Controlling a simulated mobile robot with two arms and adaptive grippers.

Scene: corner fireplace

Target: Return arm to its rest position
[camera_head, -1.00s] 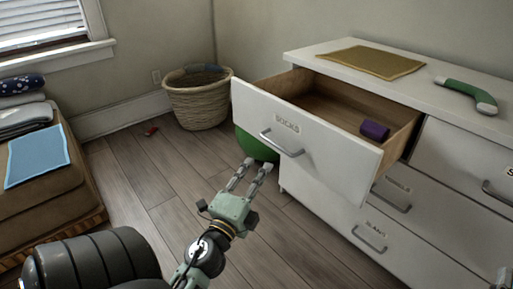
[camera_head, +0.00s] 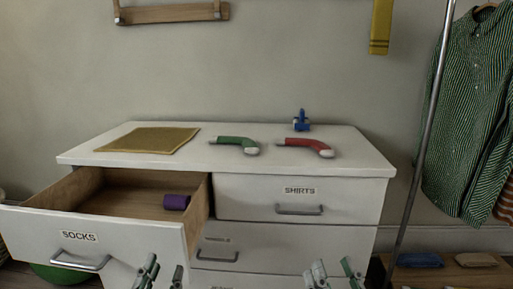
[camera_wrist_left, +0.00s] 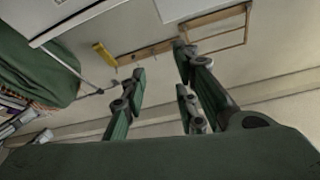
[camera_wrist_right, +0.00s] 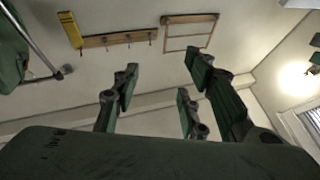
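My left gripper (camera_head: 158,272) shows at the bottom edge of the head view, in front of the open socks drawer (camera_head: 112,226). My right gripper (camera_head: 334,274) shows at the bottom edge, in front of the dresser's right side. In the left wrist view the left gripper's fingers (camera_wrist_left: 158,85) are spread with nothing between them. In the right wrist view the right gripper's fingers (camera_wrist_right: 160,80) are also spread and empty. Both wrist views face up toward the wall and ceiling. The arms behind the grippers are out of the head view.
A purple rolled item (camera_head: 176,202) lies in the open drawer. A metal pole (camera_head: 424,130) and a striped shirt (camera_head: 466,120) are at the right.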

